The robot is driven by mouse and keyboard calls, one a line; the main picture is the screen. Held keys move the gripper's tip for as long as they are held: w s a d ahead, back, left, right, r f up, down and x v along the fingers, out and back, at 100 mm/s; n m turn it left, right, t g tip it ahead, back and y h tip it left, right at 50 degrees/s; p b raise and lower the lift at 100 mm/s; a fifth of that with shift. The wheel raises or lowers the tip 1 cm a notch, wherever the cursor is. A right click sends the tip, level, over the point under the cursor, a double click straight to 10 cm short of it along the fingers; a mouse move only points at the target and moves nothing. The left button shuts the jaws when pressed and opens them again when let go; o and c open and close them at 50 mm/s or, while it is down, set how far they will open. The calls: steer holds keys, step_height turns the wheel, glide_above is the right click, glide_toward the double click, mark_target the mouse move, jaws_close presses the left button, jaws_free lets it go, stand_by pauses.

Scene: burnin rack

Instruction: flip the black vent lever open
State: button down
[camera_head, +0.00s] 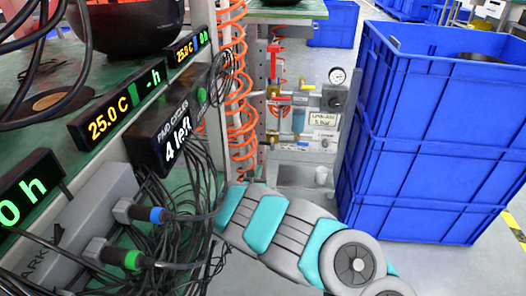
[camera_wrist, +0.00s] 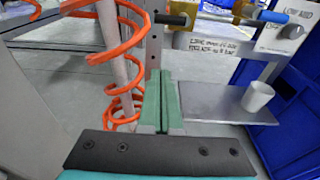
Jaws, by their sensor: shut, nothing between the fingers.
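A black lever grip (camera_wrist: 172,19), which looks like the vent lever, points sideways near the top of the wrist view, on a yellowish fitting. In the head view the valve panel (camera_head: 322,118) stands behind my arm, but I cannot clearly pick out the black lever there. My gripper (camera_wrist: 158,80) has its green fingers shut together with nothing between them. In the wrist view the fingertips show below the lever grip and appear apart from it; the depth between them is unclear. My fingers cannot be made out in the head view.
Orange coiled hoses (camera_wrist: 118,50) hang just left of my fingers. A white cup (camera_wrist: 257,97) stands on a metal shelf (camera_wrist: 212,106) to the right. A blue-ended lever (camera_wrist: 272,16) and a gauge (camera_head: 337,76) are nearby. Stacked blue crates (camera_head: 430,150) stand right; black cables (camera_head: 190,190) crowd the left.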

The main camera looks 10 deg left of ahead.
steer(key=w+r+b, duration=0.1)
steer(key=w+r, duration=0.1)
steer(key=w, duration=0.7)
steer(key=shift+d+r, duration=0.2)
steer(key=shift+r, duration=0.05)
stand_by(0.4)
steer(key=shift+w+a, duration=0.1)
steer(key=shift+a, duration=0.05)
stand_by(0.4)
